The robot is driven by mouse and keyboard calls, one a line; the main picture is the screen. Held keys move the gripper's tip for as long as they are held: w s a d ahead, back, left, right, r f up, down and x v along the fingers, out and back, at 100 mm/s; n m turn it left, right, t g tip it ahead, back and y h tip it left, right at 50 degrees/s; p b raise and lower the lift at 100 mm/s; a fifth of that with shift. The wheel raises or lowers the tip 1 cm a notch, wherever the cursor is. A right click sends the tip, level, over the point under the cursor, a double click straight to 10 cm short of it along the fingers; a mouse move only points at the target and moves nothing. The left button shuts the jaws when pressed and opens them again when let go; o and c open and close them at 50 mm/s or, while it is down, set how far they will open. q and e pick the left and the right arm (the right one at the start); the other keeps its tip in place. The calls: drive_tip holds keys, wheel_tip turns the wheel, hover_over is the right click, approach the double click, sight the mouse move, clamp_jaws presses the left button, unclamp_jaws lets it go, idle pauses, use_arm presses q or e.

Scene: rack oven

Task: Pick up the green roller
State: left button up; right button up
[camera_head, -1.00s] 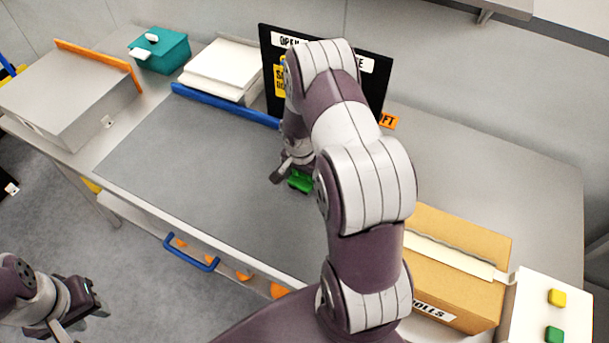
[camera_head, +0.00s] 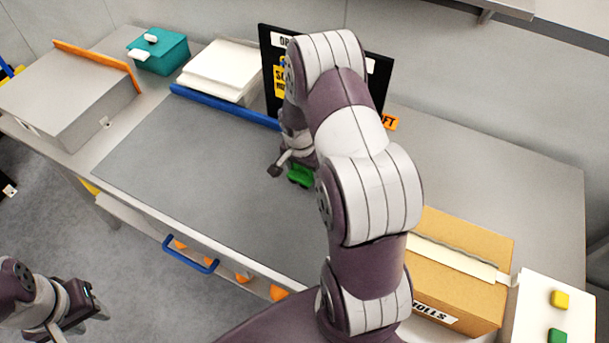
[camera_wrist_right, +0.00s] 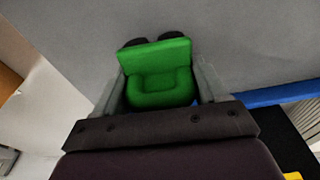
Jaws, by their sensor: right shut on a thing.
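The green roller (camera_head: 301,175) is over the dark grey worktop, mostly hidden behind my right arm in the head view. In the right wrist view the green roller (camera_wrist_right: 158,75) sits between the two grey fingers of my right gripper (camera_wrist_right: 160,88), which is shut on it. Two dark round ends show at its far side. Whether it clears the surface is hard to tell. My right gripper (camera_head: 290,168) is only partly visible in the head view. My left gripper (camera_head: 88,312) hangs at the lower left, away from the table and empty; its finger gap is unclear.
A blue bar (camera_head: 225,107) edges the back of the mat (camera_head: 190,160). A black sign board (camera_head: 376,85) stands behind my right arm. A cardboard box (camera_head: 465,255) and a panel with yellow and green buttons (camera_head: 540,305) are right. A steel box (camera_head: 65,95) and teal box (camera_head: 160,52) are left.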

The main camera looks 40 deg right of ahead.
drive_tip(key=s+d+r+b, duration=0.1)
drive_tip(key=s+d+r, duration=0.6)
drive_tip(key=s, duration=0.2)
drive_tip(key=shift+d+r+b, duration=0.3)
drive_tip(key=shift+r+b, duration=0.1)
